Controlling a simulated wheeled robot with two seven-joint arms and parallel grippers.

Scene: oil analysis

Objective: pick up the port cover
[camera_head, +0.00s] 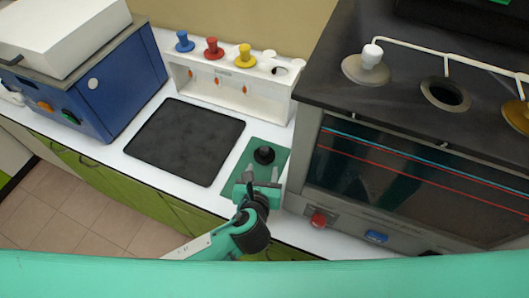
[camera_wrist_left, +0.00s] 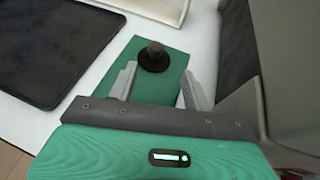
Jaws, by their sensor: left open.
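The likely port cover is a black round disc with an upright knob (camera_head: 264,155). It rests on a green mat (camera_head: 238,187) on the white counter. It also shows in the left wrist view (camera_wrist_left: 153,58), just beyond my fingertips. My left gripper (camera_head: 262,176) is open, with its two pale fingers on either side of a gap in front of the cover. In the left wrist view my left gripper (camera_wrist_left: 158,80) is empty and apart from the cover. My right gripper is not in view.
A dark tray (camera_head: 185,140) lies left of the mat. A white rack (camera_head: 230,88) with blue, red and yellow knobbed pieces stands behind. A large grey machine (camera_head: 300,150) with an open port (camera_head: 445,94) stands close on the right. A blue machine (camera_head: 120,85) stands left.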

